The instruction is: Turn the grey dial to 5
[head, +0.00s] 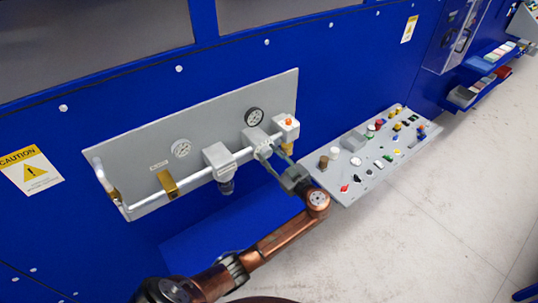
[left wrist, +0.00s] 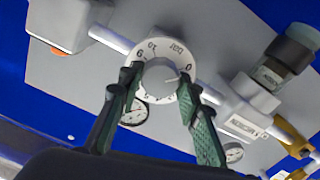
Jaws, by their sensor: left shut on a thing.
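The grey dial (left wrist: 160,76) shows in the left wrist view, a round knob inside a pale ring with numbers. A 0 is on the ring's right side and a 10 near its top; the lower numbers are partly hidden. A small mark on the knob's lower right points roughly toward the 0 side. My left gripper (left wrist: 158,82) has its green-padded fingers on both sides of the knob, shut on it. In the head view my left gripper (head: 272,157) reaches the pipe fittings on the grey panel, and its fingers mostly hide the dial. My right gripper is not in view.
A control board (head: 345,190) with several coloured buttons sticks out at right. Open floor (head: 450,190) lies beyond.

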